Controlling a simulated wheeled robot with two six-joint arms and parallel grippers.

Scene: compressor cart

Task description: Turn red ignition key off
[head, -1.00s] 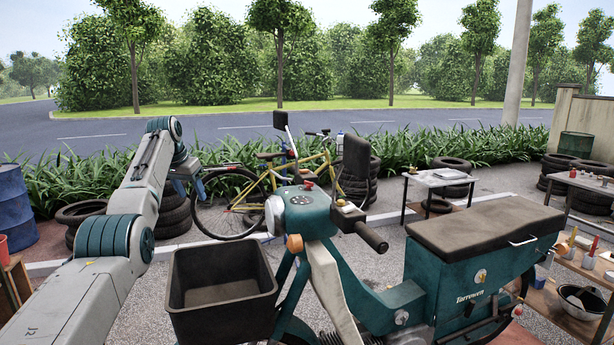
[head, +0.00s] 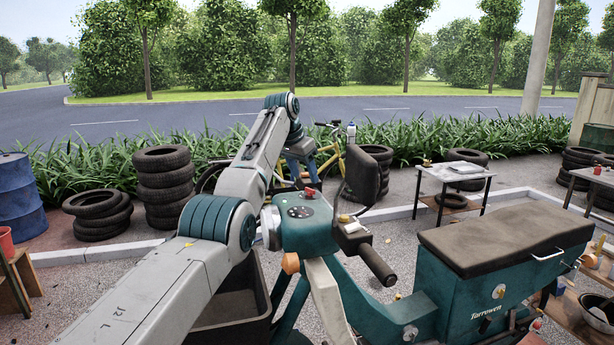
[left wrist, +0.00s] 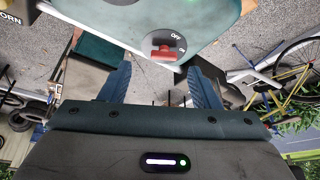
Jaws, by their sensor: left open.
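The red ignition key (head: 310,191) sits on the teal console (head: 300,228) of the cart's front. In the left wrist view the red key (left wrist: 163,54) stands on a dark round plate marked OFF and ON, its bar lying roughly crosswise in the picture. My left gripper (head: 301,172) is just above and behind the key in the head view. In the left wrist view its blue fingers (left wrist: 159,72) are spread, with the key just beyond and between their tips, apparently untouched. The exact gap cannot be told. My right gripper does not show.
A black handlebar grip (head: 378,265) and a dark mirror (head: 362,174) rise right of the console. A black bin (head: 235,315) hangs below my left arm. A teal box with a dark lid (head: 505,237) stands at right. Tire stacks (head: 164,185) stand behind.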

